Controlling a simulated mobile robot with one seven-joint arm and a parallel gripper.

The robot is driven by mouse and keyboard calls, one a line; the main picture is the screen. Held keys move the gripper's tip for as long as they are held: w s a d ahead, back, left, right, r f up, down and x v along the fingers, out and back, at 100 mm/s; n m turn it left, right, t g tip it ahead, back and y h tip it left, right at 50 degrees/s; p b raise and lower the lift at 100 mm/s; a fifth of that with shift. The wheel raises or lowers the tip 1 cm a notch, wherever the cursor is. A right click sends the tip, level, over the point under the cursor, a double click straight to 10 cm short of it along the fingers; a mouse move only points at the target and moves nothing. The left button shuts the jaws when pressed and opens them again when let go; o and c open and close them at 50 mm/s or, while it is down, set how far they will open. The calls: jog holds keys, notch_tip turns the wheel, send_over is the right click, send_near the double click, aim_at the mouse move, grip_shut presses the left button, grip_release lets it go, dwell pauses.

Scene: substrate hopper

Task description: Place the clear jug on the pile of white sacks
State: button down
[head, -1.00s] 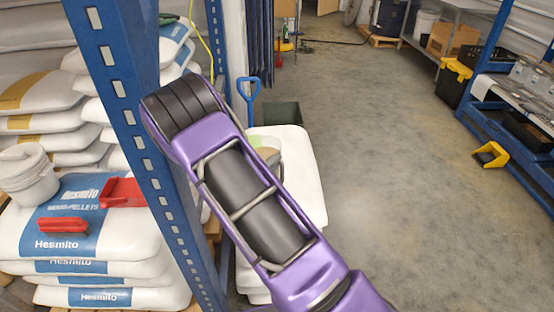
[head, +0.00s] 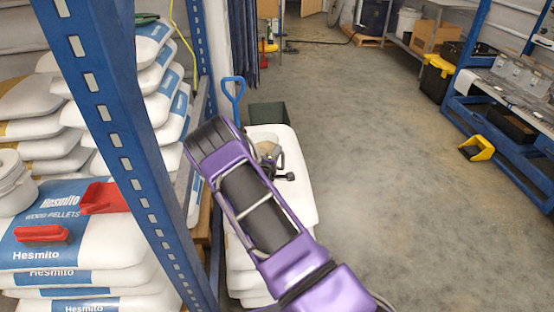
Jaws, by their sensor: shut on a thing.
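The pile of white sacks (head: 299,188) stands on the floor right of the blue post, partly hidden behind my purple arm. Its top sack is plain and white. A small part of the clear jug (head: 267,148), with a pale beige patch, shows just past my arm over the far part of the pile. The rest of the jug is hidden. My gripper (head: 284,172) shows only as a dark piece beside the arm, over the pile. It is shut on the jug. I cannot tell whether the jug touches the top sack.
A blue rack post (head: 115,125) stands close on the left. Behind it are printed pellet sacks (head: 80,225) with a red scoop (head: 104,198), a red brush (head: 42,234) and a white bucket (head: 14,185). A dark green bin (head: 267,114) stands behind the pile.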

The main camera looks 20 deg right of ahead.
jog(key=shift+f, duration=1.05)
jog(key=shift+f+b, duration=0.25)
jog(key=shift+b, duration=0.05)
jog(key=c, duration=0.8)
grip_release()
jog(key=shift+c, duration=0.2)
jog(key=shift+r, duration=0.15)
jog(key=p+v, duration=0.1)
jog(key=v, duration=1.1)
jog(key=shift+p, duration=0.4)
